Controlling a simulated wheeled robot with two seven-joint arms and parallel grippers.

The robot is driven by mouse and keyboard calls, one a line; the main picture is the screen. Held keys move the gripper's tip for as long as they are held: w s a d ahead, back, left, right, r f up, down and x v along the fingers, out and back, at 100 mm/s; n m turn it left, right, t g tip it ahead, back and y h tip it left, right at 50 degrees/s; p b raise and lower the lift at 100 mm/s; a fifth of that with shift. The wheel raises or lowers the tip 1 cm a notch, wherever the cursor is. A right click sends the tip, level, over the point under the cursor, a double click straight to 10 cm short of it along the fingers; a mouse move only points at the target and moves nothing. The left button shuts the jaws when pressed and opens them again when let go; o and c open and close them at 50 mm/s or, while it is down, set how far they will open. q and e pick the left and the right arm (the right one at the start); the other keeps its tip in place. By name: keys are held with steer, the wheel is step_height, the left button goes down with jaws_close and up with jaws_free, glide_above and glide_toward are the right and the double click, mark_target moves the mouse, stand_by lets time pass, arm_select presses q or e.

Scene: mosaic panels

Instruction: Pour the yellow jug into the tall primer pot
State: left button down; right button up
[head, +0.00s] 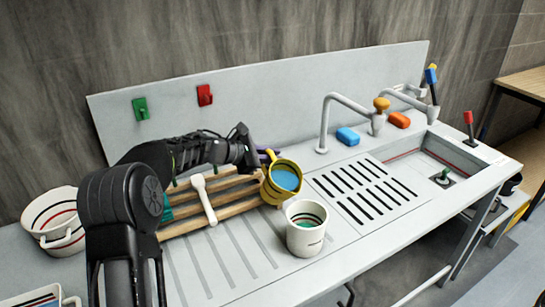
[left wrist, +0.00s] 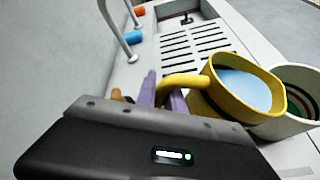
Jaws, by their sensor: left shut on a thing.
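The yellow jug (head: 285,182) holds blue liquid and hangs above the counter, tilted slightly toward the white pot. My left gripper (head: 265,158) is shut on the jug's handle. In the left wrist view, the purple fingers (left wrist: 162,95) are at the handle of the jug (left wrist: 215,95), and the liquid stays inside it. The tall primer pot (head: 304,237) is white with coloured bands inside and stands on the counter just in front and to the right of the jug. In the left wrist view the pot (left wrist: 298,118) is partly hidden behind the jug. My right gripper is not in view.
A wooden rack (head: 185,218) with a white-handled tool (head: 204,200) lies behind and left of the jug. A striped white bucket (head: 52,220) stands far left. A tap (head: 325,122), blue sponge (head: 347,136), orange sponge (head: 399,120) and slotted drainer (head: 360,190) are to the right.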

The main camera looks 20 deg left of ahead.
arm_select(q)
steer(key=shift+s+d+r+m+y+b, duration=0.15)
steer(key=shift+s+d+r+m+b, duration=0.15)
steer(key=shift+r, duration=0.25)
steer(key=shift+s+d+r+m+y+b, duration=0.15)
steer(key=shift+d+r+m+b, duration=0.1)
steer(key=shift+d+r, duration=0.2)
stand_by(1.2)
steer(key=shift+s+d+r+m+t+y+b, duration=0.2)
steer(key=shift+d+r+m+t+b, duration=0.1)
steer(key=shift+r, duration=0.25)
steer(key=shift+s+d+r+m+t+y+b, duration=0.15)
steer(key=shift+r+m+b, duration=0.1)
steer(key=shift+r, duration=0.25)
steer(key=shift+s+d+r+m+t+y+b, duration=0.2)
steer(key=shift+d+r+t+b, duration=0.1)
steer(key=shift+r, duration=0.25)
stand_by(1.6)
stand_by(0.5)
